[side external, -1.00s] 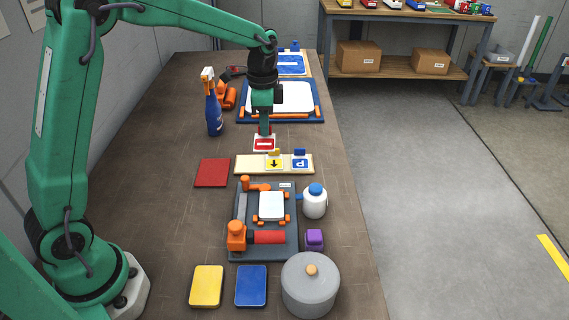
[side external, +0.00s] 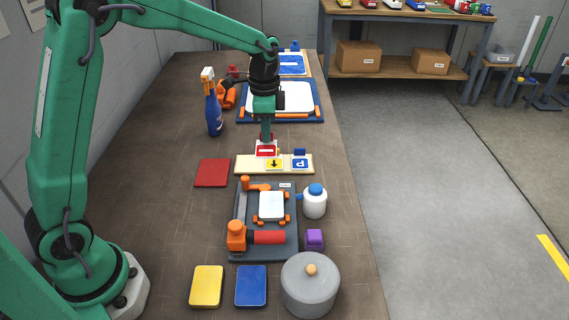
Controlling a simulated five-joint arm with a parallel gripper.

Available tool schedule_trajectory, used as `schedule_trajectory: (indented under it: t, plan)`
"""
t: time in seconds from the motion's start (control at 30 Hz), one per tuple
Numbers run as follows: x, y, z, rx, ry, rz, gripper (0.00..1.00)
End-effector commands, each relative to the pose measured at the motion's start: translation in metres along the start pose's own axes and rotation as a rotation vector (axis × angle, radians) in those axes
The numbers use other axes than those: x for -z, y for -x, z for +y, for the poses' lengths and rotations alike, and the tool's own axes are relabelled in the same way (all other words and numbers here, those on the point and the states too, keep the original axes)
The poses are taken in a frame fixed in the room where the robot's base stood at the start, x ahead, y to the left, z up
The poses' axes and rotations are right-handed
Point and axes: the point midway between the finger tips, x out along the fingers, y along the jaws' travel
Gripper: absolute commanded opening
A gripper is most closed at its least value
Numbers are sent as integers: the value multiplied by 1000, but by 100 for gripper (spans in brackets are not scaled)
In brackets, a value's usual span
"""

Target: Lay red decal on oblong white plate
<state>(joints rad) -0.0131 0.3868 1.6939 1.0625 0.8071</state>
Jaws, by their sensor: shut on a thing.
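My gripper (side external: 266,139) points down and is shut on the red decal (side external: 266,151), which has a white bar and a pale border. The decal is at the back left edge of the cream strip (side external: 247,167); the gap beneath it is hard to judge. A large white plate (side external: 278,97) lies in a blue frame with orange pieces, behind my gripper. A smaller white plate (side external: 271,205) sits between orange clamps on a dark grey fixture (side external: 284,244), in front of the strip. Which plate is the oblong one is unclear.
A yellow arrow decal (side external: 275,163) and a blue P decal (side external: 300,163) rest on the strip. A red pad (side external: 212,173) lies left, a white jar (side external: 315,201) right. A blue spray bottle (side external: 213,108) stands back left. A grey pot (side external: 310,285) stands in front.

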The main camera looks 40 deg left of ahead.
Motion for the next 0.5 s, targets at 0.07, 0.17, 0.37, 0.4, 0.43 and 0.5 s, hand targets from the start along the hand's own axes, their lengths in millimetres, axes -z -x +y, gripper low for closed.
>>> schedule_trajectory:
  t: [0.07,0.17,0.37,0.4,0.43,0.5]
  plan:
    - [3,-9,12,-2,-3,-2,0]
    - [6,-21,26,-1,-1,-2,0]
    - [10,-40,51,-1,5,-1,0]
    - [10,-42,54,0,6,0,0]
    - [10,-44,56,1,6,0,0]
    - [10,-46,58,1,8,1,0]
